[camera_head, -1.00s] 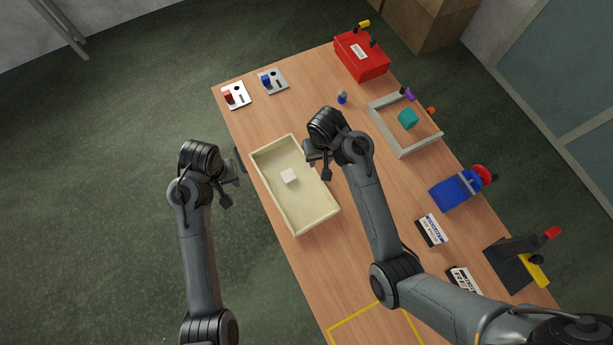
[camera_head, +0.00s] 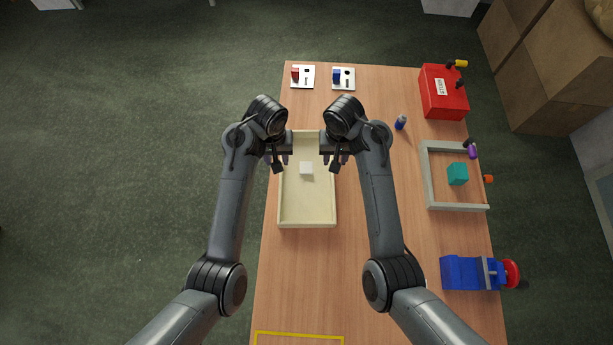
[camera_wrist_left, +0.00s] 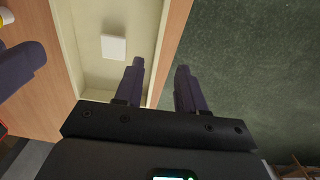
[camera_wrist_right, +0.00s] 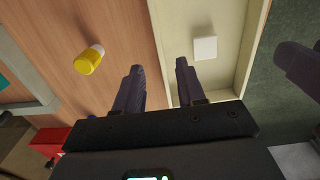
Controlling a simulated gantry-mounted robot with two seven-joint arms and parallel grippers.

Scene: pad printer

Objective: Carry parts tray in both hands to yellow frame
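The cream parts tray (camera_head: 307,225) stands on the wooden table with a white block (camera_head: 306,168) inside it. My left gripper (camera_head: 280,160) is at the tray's left long wall, near the far end. In the left wrist view its fingers (camera_wrist_left: 158,75) are apart, one inside and one outside the wall (camera_wrist_left: 158,50). My right gripper (camera_head: 336,160) is at the right long wall, its fingers (camera_wrist_right: 158,78) likewise apart on either side of it. Part of the yellow frame (camera_head: 300,335) shows on the table at the bottom edge of the head view.
A grey frame (camera_head: 428,180) with a teal block (camera_head: 458,174), a blue vise (camera_head: 470,273), a red box (camera_head: 443,92) and a small bottle (camera_head: 400,122) are on the right. Two switch plates (camera_head: 303,77) (camera_head: 343,78) lie at the far end. The table between tray and yellow frame looks clear.

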